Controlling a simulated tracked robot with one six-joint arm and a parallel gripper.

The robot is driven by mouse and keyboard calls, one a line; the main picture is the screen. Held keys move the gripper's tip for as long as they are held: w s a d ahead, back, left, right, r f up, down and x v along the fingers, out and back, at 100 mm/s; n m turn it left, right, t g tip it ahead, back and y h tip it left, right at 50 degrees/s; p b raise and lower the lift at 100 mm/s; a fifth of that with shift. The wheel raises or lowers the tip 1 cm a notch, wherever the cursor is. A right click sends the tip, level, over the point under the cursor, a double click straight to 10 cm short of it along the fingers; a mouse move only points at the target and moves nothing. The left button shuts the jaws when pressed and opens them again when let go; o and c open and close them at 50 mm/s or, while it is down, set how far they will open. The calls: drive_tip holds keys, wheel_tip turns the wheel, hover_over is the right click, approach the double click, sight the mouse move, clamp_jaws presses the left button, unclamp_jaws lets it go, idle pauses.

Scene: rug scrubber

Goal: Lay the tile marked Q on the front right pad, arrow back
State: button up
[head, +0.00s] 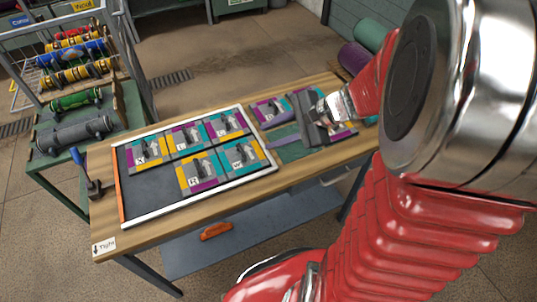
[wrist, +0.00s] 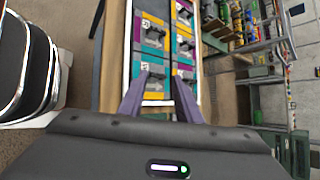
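My gripper (head: 283,130) is over the right part of the wooden bench, with its two purple fingers pointing left. In the wrist view my gripper (wrist: 160,100) has its fingers apart, with nothing held between them. Lettered tiles in purple, teal, yellow and grey lie in a white-edged tray (head: 197,212) left of my gripper. Another tile (head: 268,107) lies just behind my fingers, and part of one (head: 343,130) shows right of my gripper. A bare green surface (head: 293,152) shows below the fingers. I cannot make out which tile is marked Q. My gripper hides part of the right-hand area.
The tray's front left is bare and dark. A blue-handled tool (head: 79,160) stands at the bench's left edge. Rolled rugs (head: 357,57) lie behind right. An orange object (head: 216,231) lies on the lower shelf.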

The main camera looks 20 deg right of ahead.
drive_tip(key=s+a+r+n+h, duration=0.3)
drive_tip(key=s+n, duration=0.3)
drive_tip(key=n, duration=0.2)
drive_tip(key=s+a+r+n+h, duration=0.4)
drive_tip(key=s+r+n, duration=0.2)
drive_tip(key=n, duration=0.3)
drive_tip(key=shift+s+r+g, duration=0.2)
drive_tip(key=shift+s+g, duration=0.1)
drive_tip(key=shift+s, duration=0.2)
